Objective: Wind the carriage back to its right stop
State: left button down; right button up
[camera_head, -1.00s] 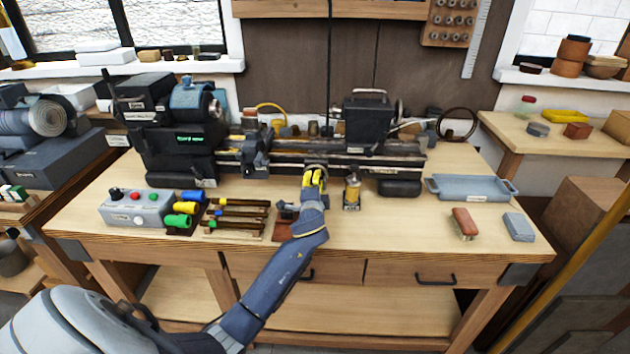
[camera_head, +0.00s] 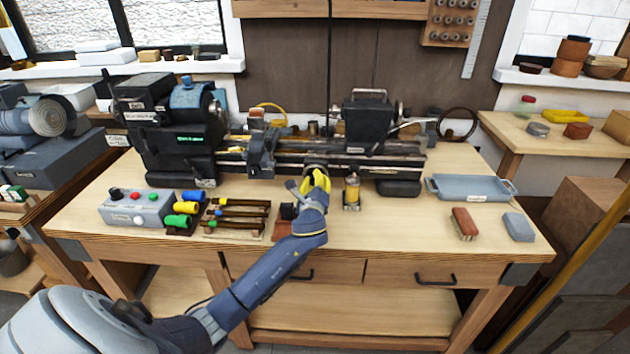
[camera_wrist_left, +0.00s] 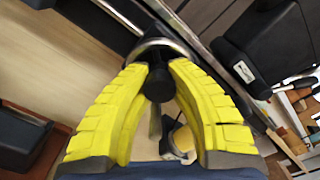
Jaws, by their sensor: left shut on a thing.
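The lathe carriage (camera_head: 262,152) sits on the bed rails (camera_head: 320,150), close to the headstock (camera_head: 180,125) on the left. The tailstock (camera_head: 368,125) stands farther right on the bed. My left gripper (camera_head: 320,180) is at the front of the bed, at a small handwheel that it largely hides in the head view. In the left wrist view, its yellow fingers (camera_wrist_left: 158,85) are closed around a black knob (camera_wrist_left: 158,82) on the handwheel, whose metal rim (camera_wrist_left: 150,46) shows behind. My right gripper is in neither view.
A bottle with a yellow band (camera_head: 352,190) stands just right of my left gripper. A grey control box (camera_head: 137,207) and a rack of coloured-handled tools (camera_head: 235,213) lie to the left. A tray (camera_head: 470,187), a brush (camera_head: 464,222) and a grey block (camera_head: 518,226) lie to the right.

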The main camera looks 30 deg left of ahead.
pick_arm(q)
jog(key=m, duration=0.4)
jog(key=shift+f+m, duration=0.1)
jog(key=shift+m, duration=0.3)
jog(key=m, duration=1)
jog(key=shift+m, duration=0.4)
jog(key=m, duration=2.2)
jog(key=shift+a+r+m, duration=0.1)
jog(key=shift+r+m, duration=0.15)
jog(key=shift+m, duration=1.95)
jog(key=shift+f, duration=0.1)
